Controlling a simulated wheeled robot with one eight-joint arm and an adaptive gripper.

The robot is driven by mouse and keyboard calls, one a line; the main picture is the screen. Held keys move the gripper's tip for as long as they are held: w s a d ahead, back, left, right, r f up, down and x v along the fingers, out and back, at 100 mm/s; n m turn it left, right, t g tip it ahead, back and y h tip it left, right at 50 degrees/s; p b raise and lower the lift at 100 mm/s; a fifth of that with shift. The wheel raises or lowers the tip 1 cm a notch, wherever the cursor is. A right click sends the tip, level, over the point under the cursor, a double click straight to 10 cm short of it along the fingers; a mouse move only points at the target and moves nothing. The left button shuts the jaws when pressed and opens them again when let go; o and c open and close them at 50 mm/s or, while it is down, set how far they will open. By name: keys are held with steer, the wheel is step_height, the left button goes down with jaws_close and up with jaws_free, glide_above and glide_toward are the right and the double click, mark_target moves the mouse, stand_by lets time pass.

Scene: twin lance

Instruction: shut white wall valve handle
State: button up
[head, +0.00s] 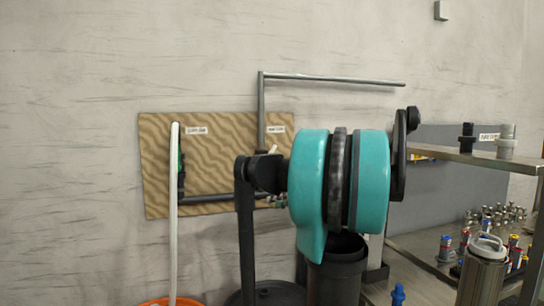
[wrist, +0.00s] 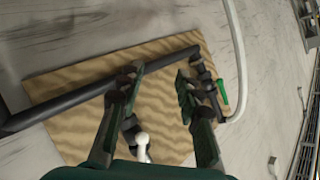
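The white valve handle (wrist: 142,146) shows in the wrist view low in the gap between my fingers, on a dark valve body in front of the tan board (wrist: 70,88). In the head view a small white piece of the handle (head: 274,149) shows beside my teal arm, tilted up and right; its lower part is hidden. My gripper (wrist: 158,78) is open, one finger on each side of the handle in the picture. I see no contact, and cannot tell the depth between them. In the head view my arm hides the gripper.
A green-handled valve (wrist: 222,92) sits right of my right finger, close to a white hose (wrist: 238,50). A dark pipe (wrist: 100,87) crosses the board. In the head view a metal shelf (head: 470,158) with fittings stands right, and a dark bin (head: 335,275) stands below my arm.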

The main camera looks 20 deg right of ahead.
mark_target(272, 151)
steer(key=w+d+r+n+t+y, duration=0.1)
steer(key=d+r+t, duration=0.1)
steer(key=d+r, duration=0.55)
steer(key=w+d+r+t, duration=0.2)
steer(key=d+r+t, duration=0.1)
steer(key=d+r, duration=0.4)
steer(key=x, duration=0.5)
steer(key=a+x, duration=0.1)
steer(key=x, duration=0.5)
steer(key=s+x, duration=0.1)
steer(key=x, duration=0.5)
steer(key=shift+w+a+r, duration=0.1)
steer(key=shift+a+r, duration=0.25)
steer(key=shift+r, duration=0.05)
jaws_close()
